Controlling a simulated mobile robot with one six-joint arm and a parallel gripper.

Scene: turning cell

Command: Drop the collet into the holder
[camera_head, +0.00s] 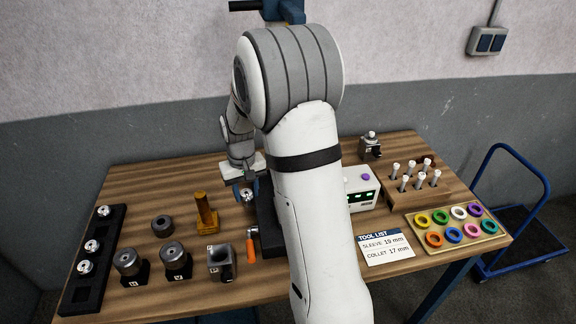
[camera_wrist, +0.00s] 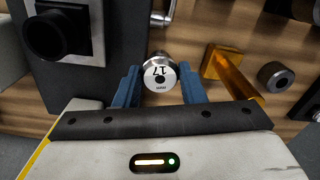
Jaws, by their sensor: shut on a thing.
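My gripper (camera_wrist: 158,86) has blue fingers shut on a silver collet (camera_wrist: 160,72) marked 17 mm, with its face toward the wrist camera. In the head view, my gripper (camera_head: 248,190) holds the collet (camera_head: 247,196) above the middle of the table, beside a dark base (camera_head: 267,228). In the wrist view, a square block with a round black part (camera_wrist: 55,34), possibly the holder, stands on this base up and left of the collet, apart from it. In the head view, my arm hides most of that area.
A brass post (camera_head: 206,214) and a grey ring (camera_head: 162,226) stand left of my gripper. Several grey sleeves stand in front, one on a black block (camera_head: 176,262). A black rack (camera_head: 93,258) holds collets at left. A tool list card (camera_head: 385,248) lies right of my arm.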

